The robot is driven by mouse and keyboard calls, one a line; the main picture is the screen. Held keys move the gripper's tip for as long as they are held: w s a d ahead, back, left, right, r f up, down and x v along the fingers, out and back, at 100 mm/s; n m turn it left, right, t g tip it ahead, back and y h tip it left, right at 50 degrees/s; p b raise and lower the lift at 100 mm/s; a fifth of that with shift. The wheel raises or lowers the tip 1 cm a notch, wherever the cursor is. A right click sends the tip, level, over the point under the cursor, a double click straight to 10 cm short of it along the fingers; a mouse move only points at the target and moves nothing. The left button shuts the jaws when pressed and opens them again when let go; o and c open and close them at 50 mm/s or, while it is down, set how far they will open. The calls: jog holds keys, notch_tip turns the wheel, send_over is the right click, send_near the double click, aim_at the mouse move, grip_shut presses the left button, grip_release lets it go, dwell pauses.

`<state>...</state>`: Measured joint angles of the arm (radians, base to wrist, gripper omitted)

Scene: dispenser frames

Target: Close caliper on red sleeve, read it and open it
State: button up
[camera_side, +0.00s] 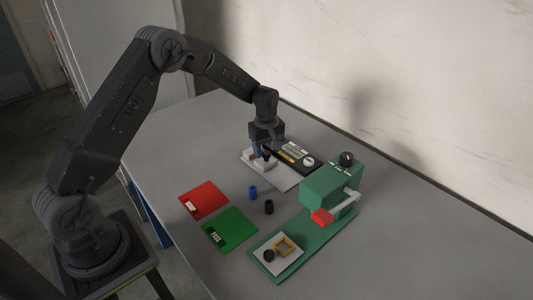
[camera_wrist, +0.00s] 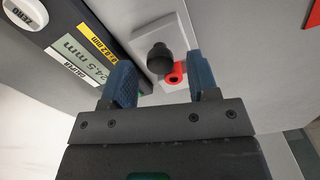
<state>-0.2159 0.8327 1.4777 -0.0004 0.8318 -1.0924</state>
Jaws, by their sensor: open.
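The caliper (camera_wrist: 75,45) has a dark body with a display reading 24.5 mm, a yellow label and a white ZERO button; it also shows in the side view (camera_side: 297,153). A black round knob (camera_wrist: 159,56) stands on its pale slide plate. The red sleeve (camera_wrist: 177,71) is a small ring right beside the knob in the wrist view; I cannot tell whether it touches the jaws. My gripper (camera_wrist: 161,72) is open, its blue fingers on either side of the knob and sleeve. In the side view my gripper (camera_side: 263,152) is low over the caliper's near left end.
A blue sleeve (camera_side: 253,192) and a black sleeve (camera_side: 269,207) stand on the grey table (camera_side: 170,150). A red card (camera_side: 205,201) and a green PASS card (camera_side: 231,229) lie left.

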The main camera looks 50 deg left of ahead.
jog(key=shift+f, duration=1.05)
grip_shut()
